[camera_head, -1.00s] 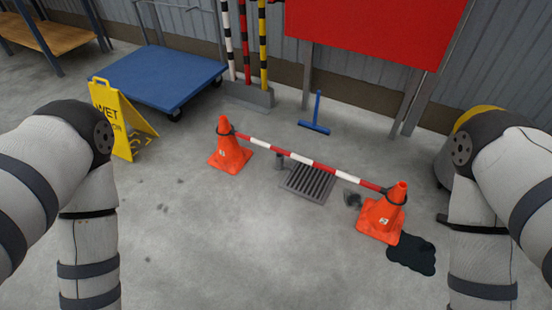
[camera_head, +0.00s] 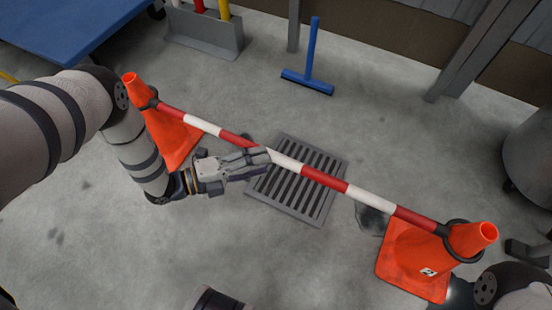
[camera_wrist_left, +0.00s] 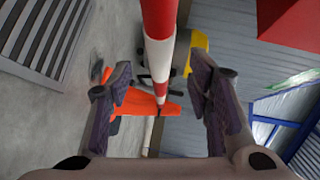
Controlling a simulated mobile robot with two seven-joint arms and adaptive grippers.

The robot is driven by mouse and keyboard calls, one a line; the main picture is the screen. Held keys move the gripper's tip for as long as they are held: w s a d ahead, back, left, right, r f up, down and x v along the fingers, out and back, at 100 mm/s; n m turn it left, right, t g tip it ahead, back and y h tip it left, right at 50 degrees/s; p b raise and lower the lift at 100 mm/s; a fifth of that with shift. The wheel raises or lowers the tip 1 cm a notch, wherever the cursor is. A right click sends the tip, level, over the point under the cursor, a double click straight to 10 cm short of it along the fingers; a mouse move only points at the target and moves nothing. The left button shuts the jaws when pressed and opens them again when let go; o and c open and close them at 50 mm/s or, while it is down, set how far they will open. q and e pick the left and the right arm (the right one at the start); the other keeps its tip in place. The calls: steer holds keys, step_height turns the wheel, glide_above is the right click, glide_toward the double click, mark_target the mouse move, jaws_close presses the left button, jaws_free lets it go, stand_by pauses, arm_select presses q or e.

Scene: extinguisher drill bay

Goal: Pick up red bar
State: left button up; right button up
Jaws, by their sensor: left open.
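The red bar (camera_head: 328,180), with red and white bands, spans two orange cones, one at the left (camera_head: 172,135) and one at the right (camera_head: 420,258). It hangs above the floor, held by dark rings at the cone tops. My left gripper (camera_head: 262,160) is open at the bar's near side, left of its middle. In the left wrist view the bar (camera_wrist_left: 160,55) runs lengthwise between the two spread fingers (camera_wrist_left: 165,95), with a visible gap on each side. Whether the fingers reach around it is unclear.
A floor grate (camera_head: 292,205) lies under the bar. A blue squeegee (camera_head: 308,80) stands behind it, near the wall. A blue platform cart (camera_head: 60,30) is at the upper left, beside a grey post holder (camera_head: 205,35). The floor in front is mostly clear.

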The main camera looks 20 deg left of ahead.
mark_target(278, 159)
arm_select(q)
steer(key=b+x, duration=0.2)
steer(key=x, duration=0.3)
steer(key=shift+w+d+f, duration=0.1)
steer(key=shift+w+d, duration=0.1)
jaws_close()
